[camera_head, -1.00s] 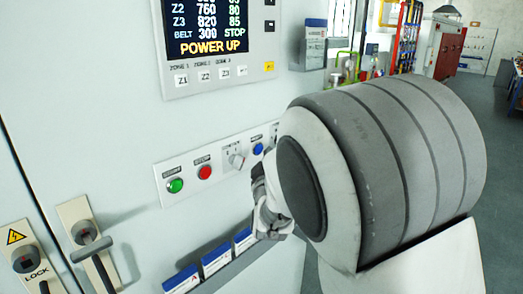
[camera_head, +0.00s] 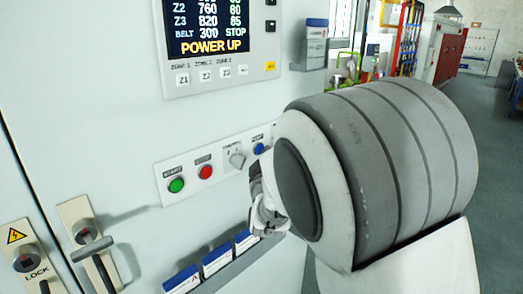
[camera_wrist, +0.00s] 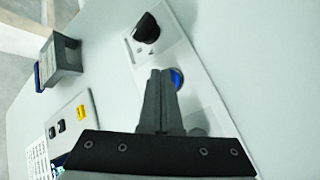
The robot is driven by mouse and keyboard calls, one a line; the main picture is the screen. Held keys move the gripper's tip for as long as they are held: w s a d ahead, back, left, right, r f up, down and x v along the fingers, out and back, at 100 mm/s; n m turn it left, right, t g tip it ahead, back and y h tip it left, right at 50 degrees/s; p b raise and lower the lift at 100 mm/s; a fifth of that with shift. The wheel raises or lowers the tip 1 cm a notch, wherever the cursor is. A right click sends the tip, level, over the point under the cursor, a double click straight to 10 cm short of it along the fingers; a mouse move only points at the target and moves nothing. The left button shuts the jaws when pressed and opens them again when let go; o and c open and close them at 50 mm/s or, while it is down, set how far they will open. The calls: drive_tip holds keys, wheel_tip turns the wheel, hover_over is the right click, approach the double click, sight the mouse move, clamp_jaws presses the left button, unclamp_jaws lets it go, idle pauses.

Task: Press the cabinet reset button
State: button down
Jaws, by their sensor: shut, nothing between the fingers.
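The blue button (camera_head: 259,149) sits on the white control strip of the cabinet, to the right of a grey selector knob; its small label is too blurred to read surely. In the wrist view the blue button (camera_wrist: 177,78) shows just beside and partly behind the fingertips. My gripper (camera_wrist: 164,72) is shut and empty, its tips pointing at the panel close to the button. I cannot tell whether they touch it. In the head view my gripper is largely hidden behind my arm.
On the same strip are a green button (camera_head: 176,185), a red button (camera_head: 205,171) and the grey selector knob (camera_head: 237,160). A black knob (camera_wrist: 146,28) lies beyond the blue button. A display (camera_head: 208,28) reading POWER UP is above; a binder rack (camera_head: 225,262) is below.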

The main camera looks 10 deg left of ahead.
drive_tip(key=shift+w+a, duration=0.25)
drive_tip(key=shift+a, duration=0.1)
idle(0.6)
drive_tip(key=shift+s+d+b, duration=0.35)
drive_tip(key=shift+s+d, duration=0.2)
drive_tip(key=shift+d, duration=0.15)
drive_tip(key=shift+s+d+b, duration=0.35)
drive_tip(key=shift+s+d, duration=0.45)
drive_tip(key=shift+d, duration=0.2)
drive_tip(key=shift+s+d+b, duration=0.35)
drive_tip(key=shift+s+d, duration=0.4)
drive_tip(key=shift+d, duration=0.25)
